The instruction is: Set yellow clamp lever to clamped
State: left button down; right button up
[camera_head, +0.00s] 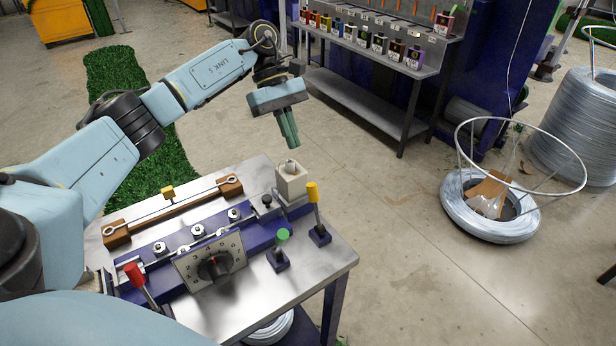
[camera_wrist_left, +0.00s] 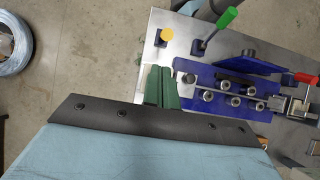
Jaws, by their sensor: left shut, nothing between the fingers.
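The yellow clamp lever (camera_head: 313,195) stands close to upright on a small blue base at the right end of the steel table (camera_head: 335,262). Its yellow knob (camera_wrist_left: 167,35) shows almost end-on in the left wrist view. My left gripper (camera_head: 289,138) is shut and empty, with its green fingers pointing down. It is in the air above the far right of the table, apart from the lever. In the left wrist view, the shut fingertips (camera_wrist_left: 160,72) lie below the yellow knob with a gap between. My right gripper is not in view.
A green lever (camera_head: 283,236) stands left of the yellow one, and a red lever (camera_head: 134,274) stands at the near left. A dial plate (camera_head: 212,262), a blue straightener rail and a white block (camera_head: 291,180) crowd the table. Wire coils (camera_head: 490,215) lie on the floor right.

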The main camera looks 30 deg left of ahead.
aim_at(315, 205)
pick_arm(q)
jog(key=shift+s+a+r, duration=0.1)
jog(key=shift+a, duration=0.2)
jog(key=shift+d, duration=0.1)
jog(key=p+x, duration=0.2)
jog(key=x, duration=0.8)
jog(key=shift+s, duration=0.1)
